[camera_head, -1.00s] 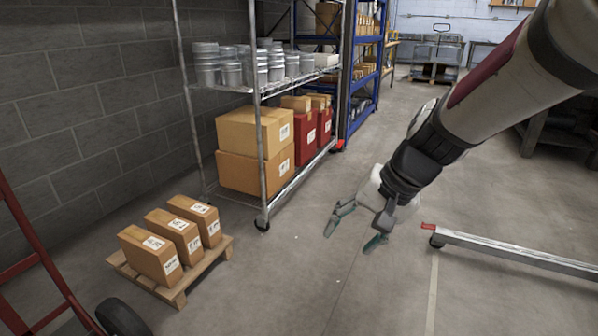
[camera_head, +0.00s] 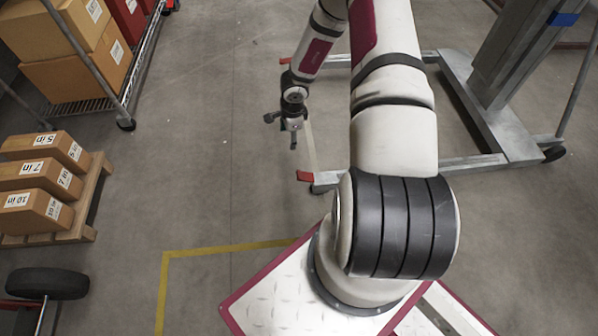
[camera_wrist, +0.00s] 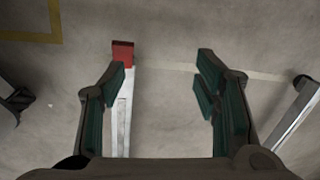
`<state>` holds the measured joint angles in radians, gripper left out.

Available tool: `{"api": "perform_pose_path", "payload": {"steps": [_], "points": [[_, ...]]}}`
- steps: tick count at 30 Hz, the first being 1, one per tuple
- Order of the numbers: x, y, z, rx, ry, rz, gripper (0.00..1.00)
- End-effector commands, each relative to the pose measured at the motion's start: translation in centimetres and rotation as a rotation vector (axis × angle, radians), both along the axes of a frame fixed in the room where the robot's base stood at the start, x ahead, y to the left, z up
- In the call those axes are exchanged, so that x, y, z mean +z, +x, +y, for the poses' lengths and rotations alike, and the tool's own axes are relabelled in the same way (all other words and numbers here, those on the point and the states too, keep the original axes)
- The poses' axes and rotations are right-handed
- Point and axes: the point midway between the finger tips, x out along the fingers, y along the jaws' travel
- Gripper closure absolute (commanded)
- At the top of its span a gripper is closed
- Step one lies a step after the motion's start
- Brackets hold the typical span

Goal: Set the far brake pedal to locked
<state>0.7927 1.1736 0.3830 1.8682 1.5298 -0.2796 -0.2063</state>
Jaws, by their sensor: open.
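The far brake pedal (camera_head: 285,61) is a small red tab at the end of a grey metal leg in the head view, up and behind my gripper. A second, nearer red pedal (camera_head: 305,176) sits on the near leg's end. In the wrist view a red pedal (camera_wrist: 122,52), apparently the near one, shows on a metal leg beside the left finger. My gripper (camera_head: 281,132) is open and empty, pointing down above the floor between the two legs. Its spread fingers also show in the wrist view (camera_wrist: 160,66). Whether the far pedal is up or down is too small to tell.
The legs belong to a grey metal stand (camera_head: 500,80) at the right. A wire shelf with boxes (camera_head: 75,60) stands upper left. A pallet (camera_head: 84,205) with cartons lies at left. Yellow tape (camera_head: 215,249) marks the floor; open floor lies left of the legs.

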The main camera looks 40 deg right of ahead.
Motion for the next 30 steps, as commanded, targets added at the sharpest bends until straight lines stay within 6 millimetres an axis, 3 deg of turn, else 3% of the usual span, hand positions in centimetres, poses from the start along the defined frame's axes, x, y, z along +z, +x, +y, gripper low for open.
{"api": "perform_pose_path", "payload": {"steps": [3, 9, 14, 30], "points": [[-3.1, -2.9, 0.0, -0.098, 0.023, 0.084, 0.43], [-5.4, -5.0, 0.3, -0.161, 0.037, 0.146, 0.43], [-7.3, -5.1, 0.2, -0.165, 0.037, 0.149, 0.43], [-17.1, -5.1, 0.3, -0.164, 0.038, 0.146, 0.43]]}}
